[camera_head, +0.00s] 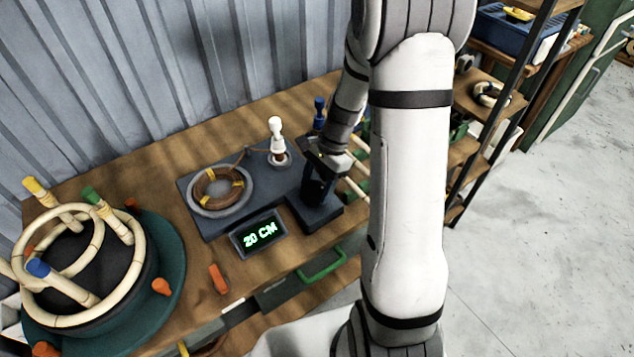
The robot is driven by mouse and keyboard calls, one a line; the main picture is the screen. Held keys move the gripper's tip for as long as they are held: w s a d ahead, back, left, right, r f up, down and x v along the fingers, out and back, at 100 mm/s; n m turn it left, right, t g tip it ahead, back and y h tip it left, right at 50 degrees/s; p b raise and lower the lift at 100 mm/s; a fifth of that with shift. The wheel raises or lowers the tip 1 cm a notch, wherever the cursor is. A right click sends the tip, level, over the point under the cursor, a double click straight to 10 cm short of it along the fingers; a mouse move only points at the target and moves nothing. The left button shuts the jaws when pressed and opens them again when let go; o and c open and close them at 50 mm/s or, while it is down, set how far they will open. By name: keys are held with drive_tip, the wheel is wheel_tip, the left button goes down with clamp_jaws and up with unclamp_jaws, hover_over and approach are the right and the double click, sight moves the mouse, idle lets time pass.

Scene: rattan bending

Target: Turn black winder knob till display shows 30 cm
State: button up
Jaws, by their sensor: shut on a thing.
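The display (259,236) at the front of a dark winder plate (207,228) reads "20 CM" in green. The black winder knob (312,196) stands on a dark block (316,219) to the right of the display. My gripper (321,178) is over the knob from above and shut on it. My gripper and arm hide part of the knob. A coil of brown cord (219,188) sits in a round grey dish on the plate, left of the knob.
A rattan ring frame on a green round base (170,258) stands at left. An orange piece (218,279) lies at the front. Shelves (487,100) stand at right.

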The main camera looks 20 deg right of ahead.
drive_tip(key=shift+m, duration=0.3)
drive_tip(key=o, duration=1)
drive_tip(key=v, duration=0.8)
drive_tip(key=shift+f, duration=0.1)
drive_tip(key=s+a+r+n+t+h, duration=0.1)
drive_tip(key=s+r+n+t+h, duration=0.1)
drive_tip(key=s+r+n, duration=0.3)
drive_tip(key=s+a+r+n+t+h, duration=0.2)
drive_tip(key=s+r+n, duration=0.4)
drive_tip(key=s+n, duration=0.3)
drive_tip(key=s, duration=0.2)
drive_tip(key=shift+s+a+t, duration=0.25)
drive_tip(key=shift+a+t, duration=0.05)
